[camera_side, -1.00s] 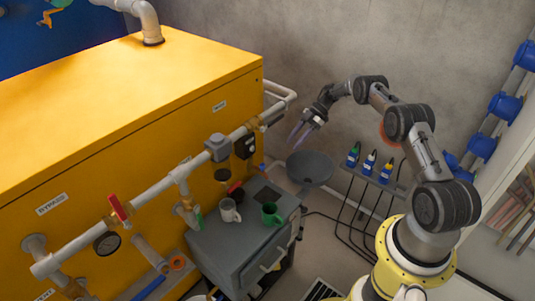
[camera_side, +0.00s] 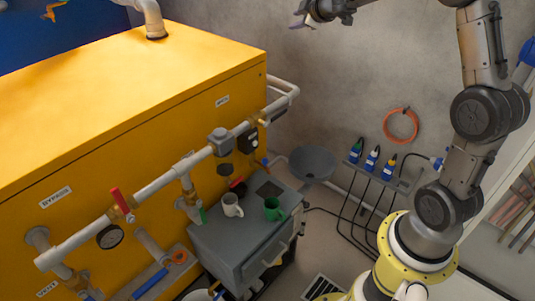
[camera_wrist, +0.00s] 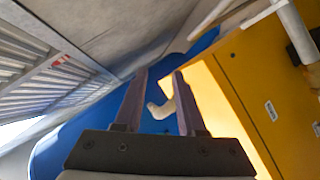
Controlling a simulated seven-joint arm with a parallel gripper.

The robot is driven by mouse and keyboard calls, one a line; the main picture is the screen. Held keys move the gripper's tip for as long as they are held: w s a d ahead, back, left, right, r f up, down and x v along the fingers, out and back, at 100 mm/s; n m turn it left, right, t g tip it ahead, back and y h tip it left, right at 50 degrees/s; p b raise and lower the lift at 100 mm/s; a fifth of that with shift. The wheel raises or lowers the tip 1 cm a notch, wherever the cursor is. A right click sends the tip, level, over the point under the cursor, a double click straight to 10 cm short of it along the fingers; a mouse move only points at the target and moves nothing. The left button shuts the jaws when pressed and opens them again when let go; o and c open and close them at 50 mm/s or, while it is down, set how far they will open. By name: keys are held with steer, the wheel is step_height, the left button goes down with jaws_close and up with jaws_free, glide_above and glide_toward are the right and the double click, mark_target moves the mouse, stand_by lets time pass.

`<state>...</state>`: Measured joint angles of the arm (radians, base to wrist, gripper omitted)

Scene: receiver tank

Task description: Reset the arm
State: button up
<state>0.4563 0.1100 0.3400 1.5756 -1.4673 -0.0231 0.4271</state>
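My gripper (camera_side: 308,22) is at the top edge of the side view, high in front of the grey wall, with my arm raised above it and partly out of frame. In the wrist view my gripper (camera_wrist: 158,75) shows two dark fingers standing apart with nothing between them. Behind the gap are a blue surface and a pale pipe in the background. My gripper touches nothing that I can see.
The yellow tank (camera_side: 120,95) with its pipes and red-handled valve (camera_side: 121,201) fills the left. A grey cabinet (camera_side: 235,243) bears a white mug (camera_side: 231,206) and a green mug (camera_side: 272,209). A grey bowl (camera_side: 312,164), a rack of bottles (camera_side: 372,160) and an orange hose (camera_side: 400,126) are near the wall.

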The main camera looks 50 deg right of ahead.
steer(key=s+a+r+m+g, duration=0.1)
steer(key=s+a+r+m, duration=0.15)
steer(key=s+a, duration=0.4)
steer(key=s+a+r+m+g, duration=0.1)
steer(key=s+a+m, duration=0.25)
steer(key=s, duration=0.65)
steer(key=s+a+f+g+y, duration=0.2)
steer(key=s+a+f, duration=0.3)
steer(key=s+a, duration=0.3)
steer(key=s+a+f+g+y, duration=0.2)
steer(key=s+a+f, duration=0.3)
steer(key=s, duration=0.8)
steer(key=a+y, duration=0.1)
steer(key=a, duration=0.2)
steer(key=shift+f+m, duration=0.15)
steer(key=shift+m, duration=0.25)
